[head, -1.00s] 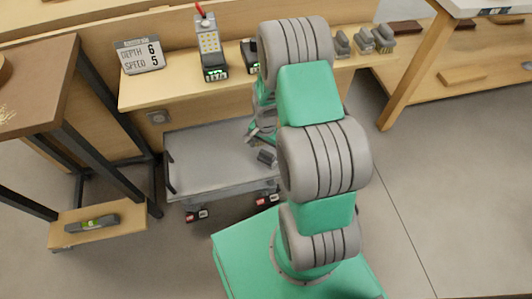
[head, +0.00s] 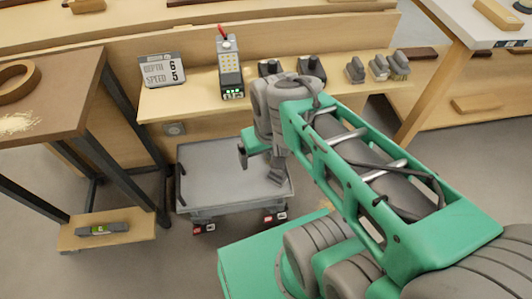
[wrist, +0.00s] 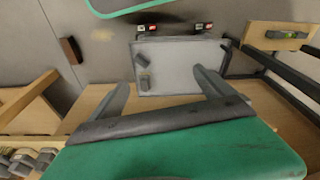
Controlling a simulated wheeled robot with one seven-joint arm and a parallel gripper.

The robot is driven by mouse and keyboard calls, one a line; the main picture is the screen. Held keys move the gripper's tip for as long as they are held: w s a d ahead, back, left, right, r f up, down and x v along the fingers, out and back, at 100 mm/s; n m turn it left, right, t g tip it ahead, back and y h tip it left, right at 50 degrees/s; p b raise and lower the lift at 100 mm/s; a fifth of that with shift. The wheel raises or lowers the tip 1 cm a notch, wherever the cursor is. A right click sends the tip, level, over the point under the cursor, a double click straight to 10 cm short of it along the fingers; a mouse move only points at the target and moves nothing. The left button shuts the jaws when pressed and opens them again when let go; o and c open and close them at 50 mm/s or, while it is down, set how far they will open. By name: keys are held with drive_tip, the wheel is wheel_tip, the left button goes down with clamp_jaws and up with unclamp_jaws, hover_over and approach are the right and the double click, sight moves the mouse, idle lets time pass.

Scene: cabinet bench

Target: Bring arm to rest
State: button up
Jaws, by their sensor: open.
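My green and grey arm reaches from the lower right of the head view back over the bench, bent at the elbow. My gripper (head: 260,164) hangs above the grey cart (head: 199,188), with its fingers apart. In the wrist view my gripper (wrist: 161,79) is open with nothing between its fingers. The cart (wrist: 185,70) lies beyond the fingertips there, and two small grey items (wrist: 142,59) sit at its left side. The arm hides part of the bench and of the cart's right side in the head view.
A depth and speed sign (head: 162,71), a grey device with lit buttons (head: 230,68) and several grey brushes (head: 378,67) stand on the bench shelf. A brown table (head: 60,90) is at left, with a level (head: 103,228) on its lower shelf.

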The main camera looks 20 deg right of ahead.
wheel_tip(320, 180, up, 30)
drive_tip(key=w+p, duration=0.1)
drive_tip(key=p, duration=2.6)
drive_tip(key=shift+w+t, duration=0.3)
drive_tip(key=shift+t, duration=0.1)
drive_tip(key=shift+d+r, duration=0.1)
